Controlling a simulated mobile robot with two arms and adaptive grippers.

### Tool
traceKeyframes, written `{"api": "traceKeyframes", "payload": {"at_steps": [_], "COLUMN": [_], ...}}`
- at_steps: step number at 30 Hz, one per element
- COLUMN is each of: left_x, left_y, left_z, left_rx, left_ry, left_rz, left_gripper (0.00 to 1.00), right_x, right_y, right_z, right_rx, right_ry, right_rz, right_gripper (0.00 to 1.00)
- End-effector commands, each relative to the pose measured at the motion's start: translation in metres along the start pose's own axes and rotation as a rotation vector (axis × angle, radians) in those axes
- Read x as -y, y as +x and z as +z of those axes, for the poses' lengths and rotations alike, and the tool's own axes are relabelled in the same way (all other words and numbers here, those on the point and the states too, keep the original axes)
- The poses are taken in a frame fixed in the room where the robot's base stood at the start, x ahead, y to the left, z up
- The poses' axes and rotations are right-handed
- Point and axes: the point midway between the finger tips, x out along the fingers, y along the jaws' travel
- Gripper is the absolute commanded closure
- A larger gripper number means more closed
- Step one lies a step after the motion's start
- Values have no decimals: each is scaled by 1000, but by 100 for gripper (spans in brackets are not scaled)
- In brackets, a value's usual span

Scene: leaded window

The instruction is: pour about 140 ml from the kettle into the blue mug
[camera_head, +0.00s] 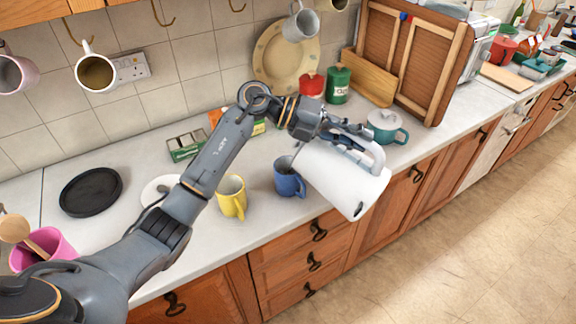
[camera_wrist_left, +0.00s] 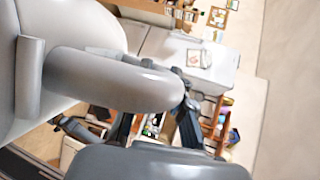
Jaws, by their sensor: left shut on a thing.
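The white kettle (camera_head: 338,184) is held in my left gripper (camera_head: 345,137), which is shut on its grey handle. The kettle is tilted well over, with its spout end toward the blue mug and its base facing right and front. The blue mug (camera_head: 289,180) stands upright on the worktop just left of the kettle. The kettle's upper end is over or beside the mug's rim; I cannot tell if liquid is flowing. In the left wrist view the kettle's handle (camera_wrist_left: 115,80) and pale body (camera_wrist_left: 60,25) fill the upper left. My right gripper is not in view.
A yellow mug (camera_head: 232,196) stands left of the blue mug. A black round plate (camera_head: 91,192) and a pink container (camera_head: 45,247) are at left. Mugs hang from hooks above, including a white one (camera_head: 96,70).

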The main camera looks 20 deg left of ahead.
Motion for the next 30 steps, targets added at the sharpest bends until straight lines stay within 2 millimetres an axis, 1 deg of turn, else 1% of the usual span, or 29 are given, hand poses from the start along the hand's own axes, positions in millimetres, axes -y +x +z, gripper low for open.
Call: {"api": "traceKeyframes", "payload": {"at_steps": [1, 30], "left_x": [6, 8], "left_y": [-2, -9], "left_z": [2, 4], "left_rx": [4, 3], "left_ry": [5, -7], "left_rz": [-14, -43], "left_gripper": [100, 100], "right_x": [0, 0], "right_y": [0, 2], "right_z": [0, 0], "right_rx": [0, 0], "right_ry": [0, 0], "right_rz": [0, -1], "right_gripper": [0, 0]}}
